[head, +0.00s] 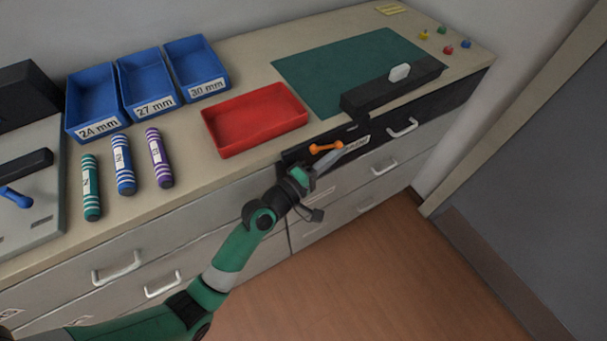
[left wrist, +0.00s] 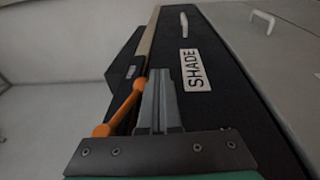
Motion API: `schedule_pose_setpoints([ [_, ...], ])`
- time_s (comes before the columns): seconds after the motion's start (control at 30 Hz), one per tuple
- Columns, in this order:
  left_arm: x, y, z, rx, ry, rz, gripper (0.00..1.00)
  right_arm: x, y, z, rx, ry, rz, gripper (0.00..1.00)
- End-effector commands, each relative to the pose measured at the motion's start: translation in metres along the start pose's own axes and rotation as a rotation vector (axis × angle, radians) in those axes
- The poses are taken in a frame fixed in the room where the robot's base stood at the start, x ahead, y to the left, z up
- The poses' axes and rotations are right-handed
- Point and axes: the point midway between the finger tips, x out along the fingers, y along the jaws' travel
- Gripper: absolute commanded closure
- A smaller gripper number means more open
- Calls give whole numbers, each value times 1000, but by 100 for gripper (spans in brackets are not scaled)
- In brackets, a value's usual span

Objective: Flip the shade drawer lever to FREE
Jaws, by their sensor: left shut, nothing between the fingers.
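The orange lever (head: 326,147) sits on the black front of the shade drawer (head: 440,116), at its left end. It also shows in the left wrist view (left wrist: 121,108), running along the left side of my fingers. My left gripper (head: 338,155) is shut and empty. In the left wrist view its fingertips (left wrist: 160,76) lie just right of the lever and left of the SHADE label (left wrist: 196,70). I cannot tell whether the fingers touch the lever. No FREE marking is legible. The drawer looks closed, with a white handle (head: 402,128). My right gripper is not in view.
A red tray (head: 255,146) stands on the counter above my left gripper. A black bar (head: 365,99) with a white block (head: 400,72) lies by a green mat (head: 350,55). Blue bins (head: 145,102) and striped cartridges are at left. Space before the drawers is clear.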

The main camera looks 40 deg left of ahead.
Motion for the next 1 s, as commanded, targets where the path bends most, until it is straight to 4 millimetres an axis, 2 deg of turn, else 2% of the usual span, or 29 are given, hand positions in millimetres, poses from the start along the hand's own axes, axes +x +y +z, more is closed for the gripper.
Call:
schedule_pose_setpoints([
  [0.3,3,3,1,-10,-2,43,100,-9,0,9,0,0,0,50],
  [1.0,3,5,1,-11,-1,51,100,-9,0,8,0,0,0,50],
])
